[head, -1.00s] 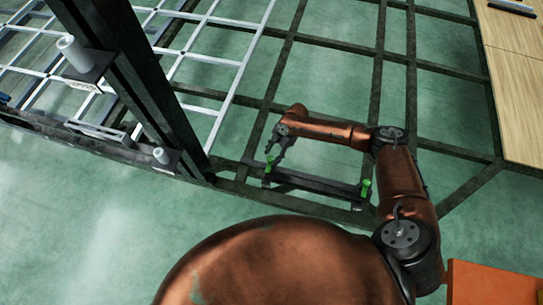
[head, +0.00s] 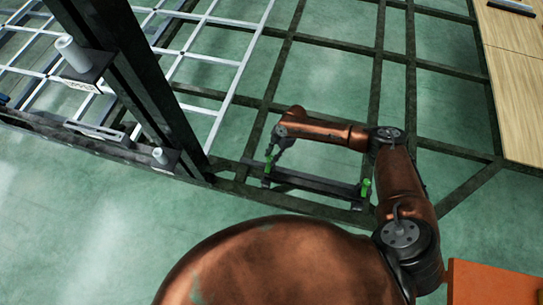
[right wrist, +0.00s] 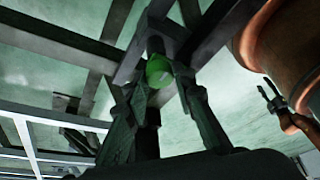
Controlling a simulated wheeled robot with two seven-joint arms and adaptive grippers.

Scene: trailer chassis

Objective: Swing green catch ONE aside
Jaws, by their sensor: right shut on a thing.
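Two green catches stand at the ends of a dark bar on the chassis. The left green catch (head: 267,165) is at my right gripper (head: 272,155); the other green catch (head: 365,188) is at the bar's right end, apart from the gripper. I cannot read which one is marked ONE. In the right wrist view, the green catch (right wrist: 159,71) shows between the fingers of my right gripper (right wrist: 158,85), which is shut on it. The fingers hide part of it.
The dark bar (head: 315,184) lies along the edge of the dark chassis frame (head: 450,152). A thick dark post (head: 150,90) rises left of my right gripper. A white grid (head: 215,60) lies behind it. A wooden panel (head: 515,80) is at the far right.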

